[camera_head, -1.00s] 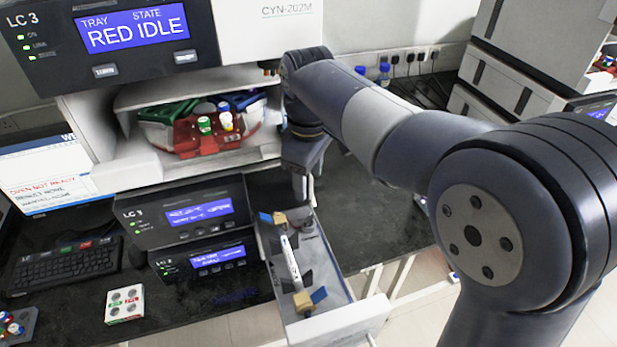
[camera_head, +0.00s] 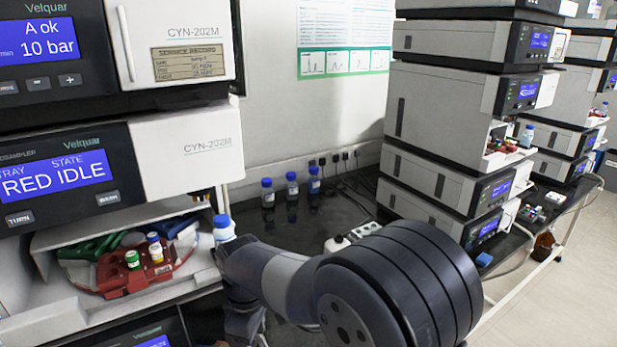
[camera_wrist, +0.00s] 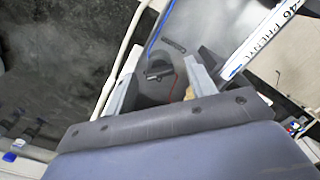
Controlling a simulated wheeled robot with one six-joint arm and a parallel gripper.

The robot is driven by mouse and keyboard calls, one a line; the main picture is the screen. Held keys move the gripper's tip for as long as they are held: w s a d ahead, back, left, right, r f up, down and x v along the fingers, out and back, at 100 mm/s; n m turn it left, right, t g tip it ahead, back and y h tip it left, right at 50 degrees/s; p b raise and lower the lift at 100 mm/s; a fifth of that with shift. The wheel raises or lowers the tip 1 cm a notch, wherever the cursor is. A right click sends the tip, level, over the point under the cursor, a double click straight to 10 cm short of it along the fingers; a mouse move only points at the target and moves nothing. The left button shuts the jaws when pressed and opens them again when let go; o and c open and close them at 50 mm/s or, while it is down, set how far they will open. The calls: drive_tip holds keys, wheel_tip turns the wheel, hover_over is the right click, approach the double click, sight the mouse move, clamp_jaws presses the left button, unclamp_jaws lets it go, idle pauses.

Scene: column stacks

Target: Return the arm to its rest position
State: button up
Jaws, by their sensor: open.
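My arm comes up from the bottom of the head view and bends down at the lower middle, in front of the left instrument stack (camera_head: 190,150). The jaws of my gripper cannot be made out in the head view. In the wrist view my gripper (camera_wrist: 160,80) shows two pale fingers set well apart, with nothing held between them. A white labelled column (camera_wrist: 262,38), its print partly readable as "46 PHENYL", lies to the right of the fingers, apart from them.
An open sampler bay holds a red tray (camera_head: 125,275) with capped vials. Several blue-capped bottles (camera_head: 267,193) stand on the dark bench behind my arm. Another instrument stack (camera_head: 445,110) stands to the right. Floor shows at the far right.

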idle(0.3)
wheel_tip(320, 180, up, 11)
drive_tip(key=b, duration=0.1)
wheel_tip(320, 180, down, 10)
drive_tip(key=shift+f+p, duration=0.2)
drive_tip(key=shift+p, duration=0.3)
drive_tip(key=shift+f, duration=0.35)
drive_tip(key=m, duration=1.3)
drive_tip(key=shift+m+b, duration=0.3)
drive_tip(key=shift+b, duration=0.05)
drive_tip(key=m, duration=0.4)
drive_tip(key=shift+r, duration=0.95)
